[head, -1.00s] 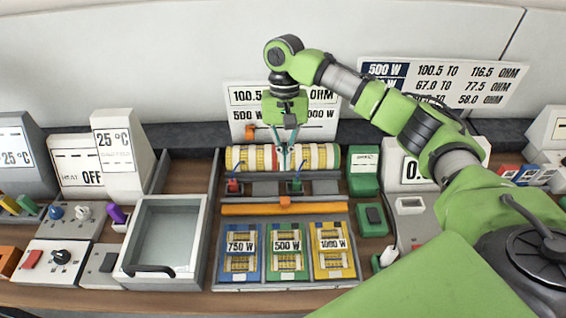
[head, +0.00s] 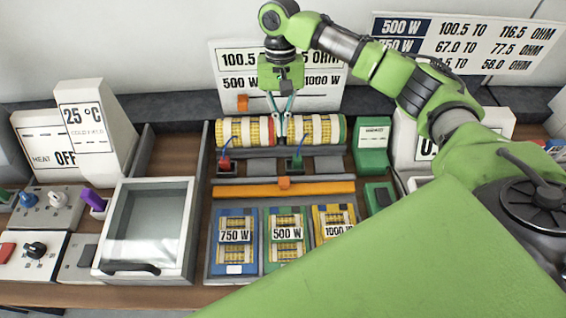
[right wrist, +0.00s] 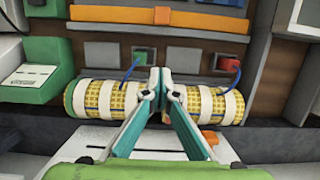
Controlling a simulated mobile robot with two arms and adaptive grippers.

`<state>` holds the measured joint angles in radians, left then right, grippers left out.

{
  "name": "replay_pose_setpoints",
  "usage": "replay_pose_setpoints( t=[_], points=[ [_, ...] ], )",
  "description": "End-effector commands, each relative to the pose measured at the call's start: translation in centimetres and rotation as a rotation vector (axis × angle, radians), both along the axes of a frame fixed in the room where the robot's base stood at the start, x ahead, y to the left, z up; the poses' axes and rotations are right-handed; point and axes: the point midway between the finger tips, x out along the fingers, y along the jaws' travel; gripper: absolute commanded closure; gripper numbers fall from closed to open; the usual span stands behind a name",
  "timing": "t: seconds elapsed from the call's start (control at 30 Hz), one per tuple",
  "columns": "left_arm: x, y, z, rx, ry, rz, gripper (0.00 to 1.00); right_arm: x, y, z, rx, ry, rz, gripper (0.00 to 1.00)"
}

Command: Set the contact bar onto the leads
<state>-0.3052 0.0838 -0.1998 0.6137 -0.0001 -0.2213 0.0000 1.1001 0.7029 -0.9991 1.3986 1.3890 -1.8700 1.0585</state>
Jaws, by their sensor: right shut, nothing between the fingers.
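An orange bar (head: 250,190) with a small raised block lies across the front of the work fixture; I take it for the contact bar. It also shows at the top of the right wrist view (right wrist: 205,22). The red lead clip (head: 224,164) and the green lead clip (head: 297,163), with blue wires, sit between the bar and a yellow mesh roll (head: 247,131) with white bands. My right gripper (head: 281,137) is shut and empty, its fingertips at the roll's middle, apart from the bar. In the right wrist view its fingers (right wrist: 160,82) meet there. My left gripper is out of view.
A tray (head: 211,270) holds blue, green and yellow wattage packs in front of the bar. A lidded glass-topped box (head: 150,225) stands left, a green box (head: 371,147) right. Signs stand behind the roll. My right arm covers the right side.

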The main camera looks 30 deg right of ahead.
Motion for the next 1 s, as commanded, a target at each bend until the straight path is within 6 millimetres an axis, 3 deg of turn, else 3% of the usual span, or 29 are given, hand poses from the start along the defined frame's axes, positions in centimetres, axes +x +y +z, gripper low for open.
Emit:
replay_pose_setpoints(
  t=[0.2, 0.43, 0.7, 1.0],
  points=[
    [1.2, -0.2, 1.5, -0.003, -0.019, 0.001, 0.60, -1.2, 0.4, -3.9, -0.002, 0.006, 0.000, 1.00],
    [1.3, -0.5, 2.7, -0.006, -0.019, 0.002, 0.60, -2.2, 0.9, -8.6, -0.001, 0.005, 0.001, 1.00],
    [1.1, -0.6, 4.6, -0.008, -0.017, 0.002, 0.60, -5.2, 2.4, -8.3, 0.000, 0.001, 0.002, 1.00],
    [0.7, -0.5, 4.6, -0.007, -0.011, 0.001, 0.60, -5.6, 2.6, -8.5, 0.000, 0.000, -0.001, 1.00]
  ],
)
